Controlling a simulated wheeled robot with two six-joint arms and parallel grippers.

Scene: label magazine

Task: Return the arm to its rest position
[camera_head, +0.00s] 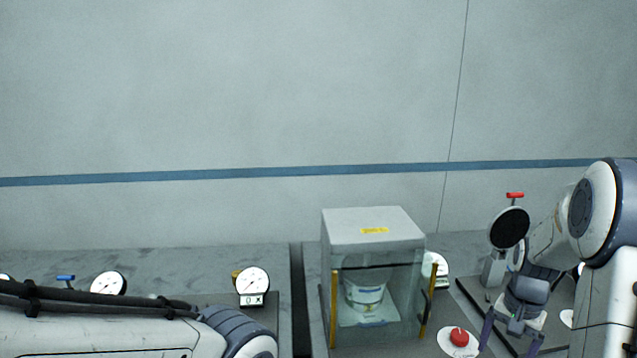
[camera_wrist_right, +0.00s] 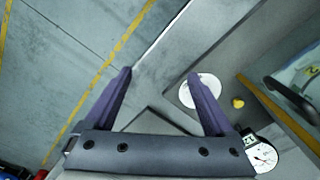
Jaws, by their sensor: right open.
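My right arm (camera_head: 575,215) comes in from the right in the head view, bent down over the right end of the bench. Its right gripper (camera_head: 510,350) points down, open and empty, just right of a red button on a white disc. In the right wrist view the two purple fingers of the right gripper (camera_wrist_right: 165,85) stand wide apart with nothing between them. My left arm (camera_head: 120,335) lies along the bottom left of the head view. The left gripper is out of the picture.
A glass-fronted cabinet (camera_head: 372,228) with a white container (camera_head: 365,295) inside stands mid-bench. The red button (camera_head: 459,337) is near the right gripper. A dial gauge (camera_head: 253,281) and another gauge (camera_head: 108,284) stand left. A red-handled valve (camera_head: 515,195) is behind the right gripper.

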